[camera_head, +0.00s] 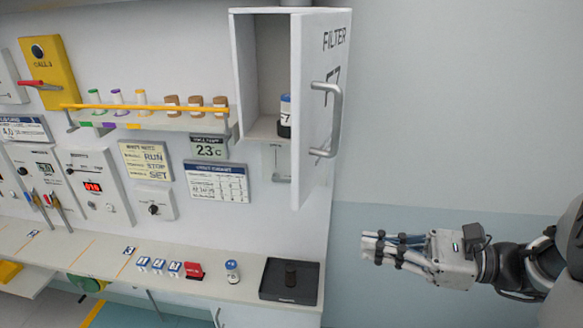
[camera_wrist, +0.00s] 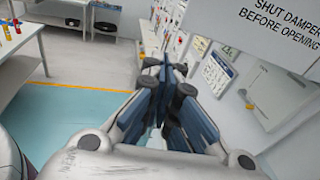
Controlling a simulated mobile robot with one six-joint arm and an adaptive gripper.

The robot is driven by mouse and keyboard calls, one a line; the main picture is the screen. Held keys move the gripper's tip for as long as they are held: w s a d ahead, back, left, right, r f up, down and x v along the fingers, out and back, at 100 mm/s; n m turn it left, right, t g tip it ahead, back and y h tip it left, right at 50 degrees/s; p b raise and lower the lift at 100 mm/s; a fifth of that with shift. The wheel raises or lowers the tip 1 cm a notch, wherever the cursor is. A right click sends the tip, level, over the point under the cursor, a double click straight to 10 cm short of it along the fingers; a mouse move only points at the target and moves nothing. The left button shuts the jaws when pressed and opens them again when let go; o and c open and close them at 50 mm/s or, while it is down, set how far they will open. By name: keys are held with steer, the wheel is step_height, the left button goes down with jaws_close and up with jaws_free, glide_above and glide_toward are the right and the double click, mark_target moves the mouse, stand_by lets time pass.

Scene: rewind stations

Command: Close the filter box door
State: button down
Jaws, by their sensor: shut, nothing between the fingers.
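The white filter box (camera_head: 268,75) hangs on the wall at the upper middle of the head view. Its door (camera_head: 317,120), lettered FILTER, stands wide open, hinged out toward the viewer, with a grey bar handle (camera_head: 335,120) on its outer face. A cylinder with a blue and white label (camera_head: 285,112) stands inside the box. My gripper (camera_head: 372,247) is shut and empty, below and to the right of the door and apart from it. In the wrist view the closed fingers (camera_wrist: 165,85) point ahead, and a panel (camera_wrist: 275,25) reading "SHUT DAMPER BEFORE OPENING" fills the upper right.
Below the box, a counter (camera_head: 225,262) holds a black tray (camera_head: 290,299), a small labelled jar (camera_head: 232,271) and a red block (camera_head: 194,271). A shelf (camera_head: 180,122) with several vials and jars is left of the box. The wall right of the door is bare.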

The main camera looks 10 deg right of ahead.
mark_target(300, 207)
steer(key=shift+m+t, duration=0.8)
steer(key=shift+t, duration=0.1)
steer(key=w+a+p, duration=0.1)
steer(key=w+a, duration=0.1)
steer(key=a, duration=0.1)
steer(key=w+a+r+p, duration=0.1)
steer(key=w+a, duration=0.2)
steer(key=w+a+r+p, duration=0.1)
steer(key=w+a, duration=0.1)
steer(key=w, duration=0.1)
steer(key=shift+w+a+r, duration=0.15)
steer(key=shift+w+a, duration=0.05)
steer(key=shift+a, duration=0.2)
